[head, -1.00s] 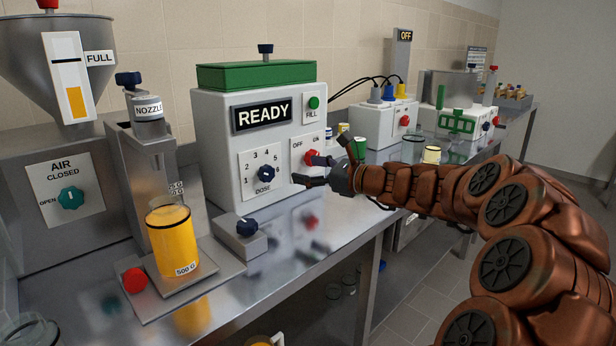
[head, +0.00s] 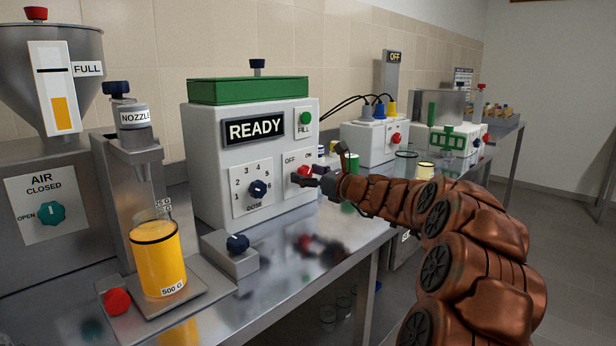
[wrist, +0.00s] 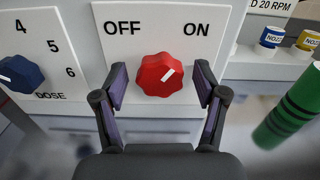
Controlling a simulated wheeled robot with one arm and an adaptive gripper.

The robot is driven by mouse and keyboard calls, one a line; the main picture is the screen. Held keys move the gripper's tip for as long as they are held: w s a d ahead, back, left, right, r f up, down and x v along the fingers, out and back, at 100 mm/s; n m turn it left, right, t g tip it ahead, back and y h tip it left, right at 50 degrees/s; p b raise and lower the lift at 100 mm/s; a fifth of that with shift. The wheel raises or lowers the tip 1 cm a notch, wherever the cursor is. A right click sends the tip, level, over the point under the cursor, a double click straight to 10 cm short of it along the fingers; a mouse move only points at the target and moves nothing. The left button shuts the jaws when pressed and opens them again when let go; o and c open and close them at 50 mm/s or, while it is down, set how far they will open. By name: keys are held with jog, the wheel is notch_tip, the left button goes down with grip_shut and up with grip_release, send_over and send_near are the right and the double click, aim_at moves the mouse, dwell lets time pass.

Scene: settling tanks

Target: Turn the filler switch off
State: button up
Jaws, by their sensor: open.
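The filler (head: 215,150) is a white box with a green lid and a display reading READY. Its switch is a red knob (wrist: 165,75) below the words OFF and ON in the wrist view. The white mark on the knob points up and right, towards ON. In the head view the red knob (head: 304,171) is partly covered by my gripper. My gripper (wrist: 160,83) is open, with one finger on each side of the knob. I cannot tell whether the fingers touch it.
A blue DOSE knob (head: 258,188) is left of the switch, and a green FILL button (head: 305,118) is above it. A jar of yellow liquid (head: 158,262) stands on the scale at left.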

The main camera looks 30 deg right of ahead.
jog(key=c, duration=1.1)
jog(key=shift+c, duration=0.2)
jog(key=shift+a+r+n+p, duration=0.1)
jog(key=shift+n+p, duration=0.25)
jog(key=shift+n, duration=0.75)
jog(key=n, duration=0.1)
jog(key=n+b, duration=0.1)
jog(key=n, duration=0.1)
jog(key=shift+a+f+n, duration=0.1)
jog(key=shift+f+n, duration=0.15)
jog(key=shift+n, duration=0.15)
jog(key=shift+n+b, duration=2.9)
jog(key=shift+n, duration=1.1)
